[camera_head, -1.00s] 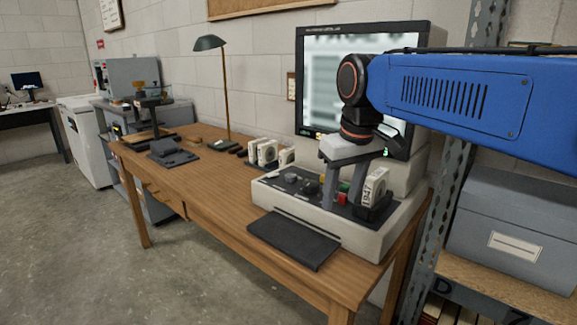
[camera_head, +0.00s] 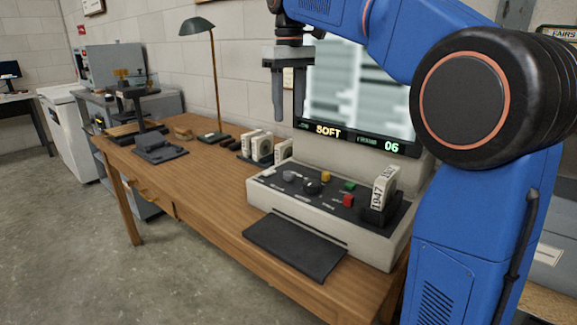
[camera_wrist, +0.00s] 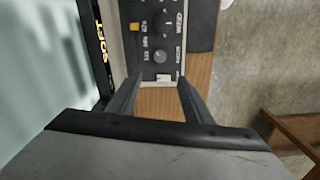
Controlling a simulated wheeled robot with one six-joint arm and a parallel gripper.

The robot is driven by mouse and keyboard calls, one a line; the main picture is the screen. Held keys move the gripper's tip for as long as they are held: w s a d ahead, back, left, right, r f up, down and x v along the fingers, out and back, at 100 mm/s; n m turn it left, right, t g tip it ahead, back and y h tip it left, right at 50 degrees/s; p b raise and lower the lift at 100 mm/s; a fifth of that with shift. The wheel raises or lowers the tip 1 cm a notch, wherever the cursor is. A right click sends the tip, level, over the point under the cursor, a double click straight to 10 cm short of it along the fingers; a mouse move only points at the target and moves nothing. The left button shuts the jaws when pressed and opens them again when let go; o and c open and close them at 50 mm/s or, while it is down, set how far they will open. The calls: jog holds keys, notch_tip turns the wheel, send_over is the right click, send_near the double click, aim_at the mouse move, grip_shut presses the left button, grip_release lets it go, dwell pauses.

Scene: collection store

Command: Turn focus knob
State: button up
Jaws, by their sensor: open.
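The reader console (camera_head: 276,205) stands on the wooden table, with a dark control panel on its sloping top. A black round knob (camera_head: 312,187) and a grey knob (camera_head: 289,175) sit on the panel; the grey knob also shows in the wrist view (camera_wrist: 160,56). Their labels are too small to read, so I cannot tell which is the focus knob. The screen (camera_head: 360,85) is blurred and reads "SOFT" and "06". My gripper (camera_head: 279,116) is open and empty, pointing down above the panel's left end, apart from the knobs.
Several white boxes (camera_head: 262,150) stand left of the console. A lamp (camera_head: 197,26) stands farther back.

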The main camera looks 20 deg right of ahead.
aim_at(290, 172)
notch_tip(290, 172, down, 17)
dwell(0.6)
jog(key=c, duration=1.1)
